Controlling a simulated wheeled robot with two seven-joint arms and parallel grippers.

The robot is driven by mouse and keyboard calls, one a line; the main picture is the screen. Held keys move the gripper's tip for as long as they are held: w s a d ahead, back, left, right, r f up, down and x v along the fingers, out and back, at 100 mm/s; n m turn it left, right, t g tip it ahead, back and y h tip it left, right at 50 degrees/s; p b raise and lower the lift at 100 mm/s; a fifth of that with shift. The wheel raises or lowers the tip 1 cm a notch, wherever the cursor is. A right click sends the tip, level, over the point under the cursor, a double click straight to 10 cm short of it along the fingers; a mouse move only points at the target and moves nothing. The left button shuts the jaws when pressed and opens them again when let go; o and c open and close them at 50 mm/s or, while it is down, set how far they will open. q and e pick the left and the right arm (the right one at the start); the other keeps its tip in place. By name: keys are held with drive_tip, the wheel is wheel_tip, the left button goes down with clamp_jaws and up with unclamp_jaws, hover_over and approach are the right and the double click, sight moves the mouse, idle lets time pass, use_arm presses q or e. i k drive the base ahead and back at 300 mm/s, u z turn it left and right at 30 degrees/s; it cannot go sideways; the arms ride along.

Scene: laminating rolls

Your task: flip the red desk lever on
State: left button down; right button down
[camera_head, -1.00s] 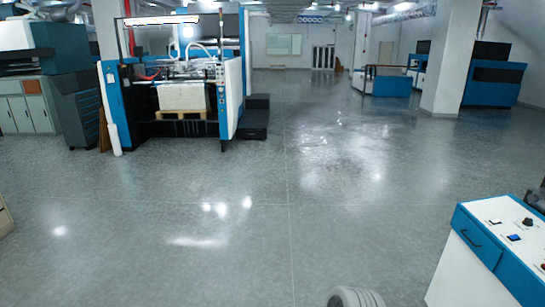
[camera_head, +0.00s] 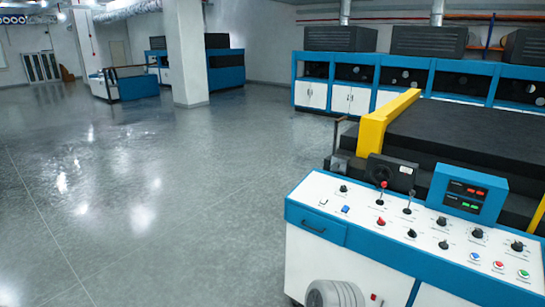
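The control desk (camera_head: 330,214) stands at the lower right, with a white top and blue trim. A lever with a small red ball (camera_head: 383,185) rises near its back edge, in front of a dark box. It looks about upright; I cannot tell whether it is on or off. A second lever with a dark ball (camera_head: 408,196) stands just right of it. A red knob (camera_head: 380,221) sits on the desktop nearer the front. Neither of my grippers is in view; only a grey rounded part, likely of my arm, shows at the bottom edge before the desk.
A blue display box (camera_head: 465,195) and several knobs and buttons share the desktop. Behind it is a dark machine bed with a yellow bar (camera_head: 388,120). Blue-and-white cabinets (camera_head: 350,85) line the back. The floor (camera_head: 150,210) to the left is clear.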

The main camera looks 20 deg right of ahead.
sight(384, 184)
drive_tip(key=z, duration=1.3)
drive_tip(key=i, duration=1.15)
drive_tip(key=z, duration=1.15)
drive_tip(key=i, duration=0.95)
drive_tip(key=z, duration=0.2)
